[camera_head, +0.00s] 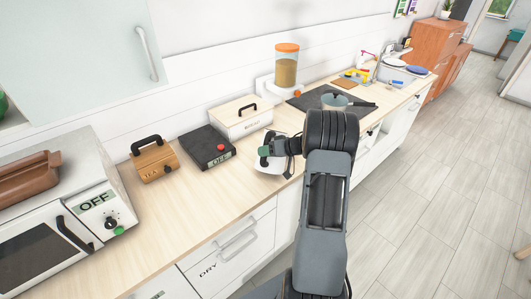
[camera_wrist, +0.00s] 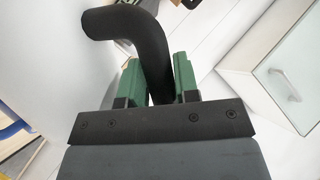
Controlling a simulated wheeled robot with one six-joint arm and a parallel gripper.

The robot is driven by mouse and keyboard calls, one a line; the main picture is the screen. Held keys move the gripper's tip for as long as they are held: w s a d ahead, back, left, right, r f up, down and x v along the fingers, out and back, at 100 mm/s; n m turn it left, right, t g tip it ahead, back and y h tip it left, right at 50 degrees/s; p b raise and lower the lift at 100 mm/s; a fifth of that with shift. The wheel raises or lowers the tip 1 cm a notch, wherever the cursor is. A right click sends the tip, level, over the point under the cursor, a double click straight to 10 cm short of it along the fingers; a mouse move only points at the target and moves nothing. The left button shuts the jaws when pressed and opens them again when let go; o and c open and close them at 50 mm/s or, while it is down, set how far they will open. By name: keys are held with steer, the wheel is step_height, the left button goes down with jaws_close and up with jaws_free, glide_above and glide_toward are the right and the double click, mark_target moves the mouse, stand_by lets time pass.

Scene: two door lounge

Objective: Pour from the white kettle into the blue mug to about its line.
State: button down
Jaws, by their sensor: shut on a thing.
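The white kettle (camera_head: 271,166) is at the front edge of the counter in the head view, partly covered by my gripper (camera_head: 266,151) and wrist. In the wrist view my gripper (camera_wrist: 159,82) has its green fingers on either side of a black curved handle (camera_wrist: 122,22), shut on it. Whether the kettle's base touches the counter I cannot tell. I cannot make out a blue mug in either view; my arm hides part of the counter.
A black box reading OFF (camera_head: 207,147), a wooden box with a black handle (camera_head: 154,160) and a white bin with a wooden lid (camera_head: 241,116) stand close by. A pale blue pot (camera_head: 333,101) sits on the dark hob (camera_head: 305,99). Bare counter (camera_head: 200,200) lies in front left.

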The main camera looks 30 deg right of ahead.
mark_target(267, 143)
steer(key=shift+r, duration=0.1)
stand_by(0.4)
steer(key=shift+r+m, duration=0.3)
steer(key=shift+r, duration=0.5)
steer(key=shift+d+r+y, duration=0.1)
steer(key=shift+y, duration=0.2)
steer(key=shift+w+r, duration=0.1)
steer(key=shift+r, duration=0.15)
steer(key=shift+w+d+r+m+g, duration=0.2)
steer(key=shift+d+r+m+g, duration=0.1)
steer(key=shift+r, duration=0.3)
steer(key=shift+w+d+r, duration=0.1)
steer(key=shift+r, duration=0.4)
stand_by(0.4)
steer(key=shift+w+d+r+m+y, duration=0.2)
steer(key=shift+d+r+m+y, duration=0.1)
steer(key=shift+r+y, duration=0.15)
steer(key=shift+w+d+r, duration=0.1)
steer(key=shift+r, duration=0.2)
steer(key=shift+w+d+r+m, duration=0.25)
steer(key=shift+r+m, duration=0.15)
steer(key=shift+r, duration=0.1)
stand_by(3.1)
